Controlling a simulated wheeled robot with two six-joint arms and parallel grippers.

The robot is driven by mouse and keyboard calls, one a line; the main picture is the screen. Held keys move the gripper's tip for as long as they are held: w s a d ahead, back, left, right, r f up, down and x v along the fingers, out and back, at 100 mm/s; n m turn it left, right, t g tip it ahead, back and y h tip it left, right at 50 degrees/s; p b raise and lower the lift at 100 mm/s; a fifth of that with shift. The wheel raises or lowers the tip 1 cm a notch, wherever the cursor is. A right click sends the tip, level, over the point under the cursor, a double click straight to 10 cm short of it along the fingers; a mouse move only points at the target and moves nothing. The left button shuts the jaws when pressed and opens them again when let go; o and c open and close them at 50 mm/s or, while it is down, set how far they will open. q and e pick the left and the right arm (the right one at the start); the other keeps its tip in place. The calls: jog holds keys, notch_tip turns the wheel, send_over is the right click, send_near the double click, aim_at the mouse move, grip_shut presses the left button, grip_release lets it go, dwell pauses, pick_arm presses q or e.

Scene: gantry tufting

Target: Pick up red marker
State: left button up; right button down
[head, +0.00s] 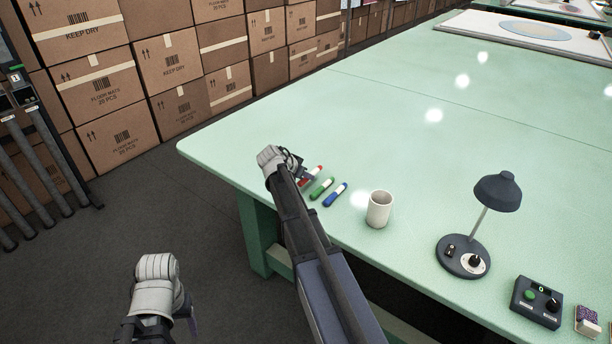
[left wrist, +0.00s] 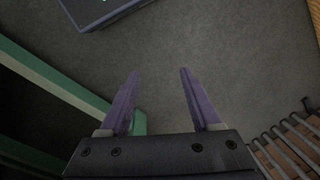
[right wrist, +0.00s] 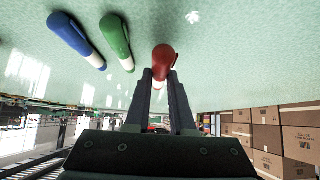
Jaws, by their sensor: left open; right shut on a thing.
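The red marker (right wrist: 164,57) is between the fingertips of my right gripper (right wrist: 162,80) in the right wrist view, and the fingers are shut on it. In the head view the red marker (head: 313,174) shows beside my right gripper (head: 296,170), partly hidden by it, at the table's near left part. I cannot tell whether it touches the table. My left gripper (left wrist: 158,100) is open and empty above the floor, off the table's left side. In the head view the left arm's end (head: 165,300) is at the bottom left.
A green marker (head: 321,188) and a blue marker (head: 335,195) lie right of the red one. A white mug (head: 379,209), a lamp (head: 466,252) and a control box (head: 537,302) stand farther right on the green table (head: 400,110). Boxes (head: 170,60) are stacked behind.

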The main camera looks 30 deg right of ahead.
notch_tip(320, 180, up, 7)
jog(key=p, duration=0.6)
jog(key=shift+r, duration=0.2)
